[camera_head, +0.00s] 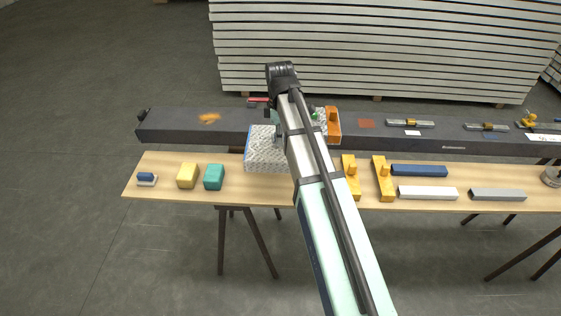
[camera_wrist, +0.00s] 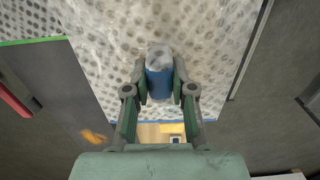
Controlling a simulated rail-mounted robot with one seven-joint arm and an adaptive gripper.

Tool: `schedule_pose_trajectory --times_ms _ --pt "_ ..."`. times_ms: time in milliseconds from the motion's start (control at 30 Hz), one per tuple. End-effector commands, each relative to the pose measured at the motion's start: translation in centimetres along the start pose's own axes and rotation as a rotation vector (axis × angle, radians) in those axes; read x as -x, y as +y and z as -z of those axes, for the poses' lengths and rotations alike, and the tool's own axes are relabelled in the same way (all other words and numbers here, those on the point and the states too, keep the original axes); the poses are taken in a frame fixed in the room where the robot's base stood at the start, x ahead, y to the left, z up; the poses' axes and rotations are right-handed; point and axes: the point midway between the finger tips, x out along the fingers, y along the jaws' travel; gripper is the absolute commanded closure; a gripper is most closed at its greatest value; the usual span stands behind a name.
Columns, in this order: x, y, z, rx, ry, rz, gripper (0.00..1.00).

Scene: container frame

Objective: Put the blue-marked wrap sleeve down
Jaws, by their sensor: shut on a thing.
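The wrap sleeve (camera_head: 267,155) is pale dotted bubble wrap with a blue edge. In the head view it hangs at the front of the dark beam (camera_head: 190,128), over the table's back edge. In the wrist view the wrap (camera_wrist: 110,60) spreads behind and around my fingers, with a blue line along its lower edge. My gripper (camera_wrist: 160,90) is shut on a blue grip piece (camera_wrist: 160,84) with a greyish top, which lies against the wrap. In the head view my arm hides the gripper and part of the wrap. I cannot tell whether the sleeve rests on the beam.
An orange piece (camera_head: 333,126) sits on the beam right of my arm. White panels (camera_head: 390,50) are stacked behind.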

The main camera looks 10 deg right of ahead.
Motion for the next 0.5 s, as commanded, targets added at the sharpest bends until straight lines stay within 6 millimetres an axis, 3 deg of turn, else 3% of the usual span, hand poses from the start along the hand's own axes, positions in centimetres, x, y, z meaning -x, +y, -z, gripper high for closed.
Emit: schedule_pose_trajectory --times_ms 300,500 --pt "-6.5 -0.1 0.0 -0.001 -0.001 0.003 1.00" --pt "-8.2 0.0 0.0 -0.001 0.000 0.000 1.00"
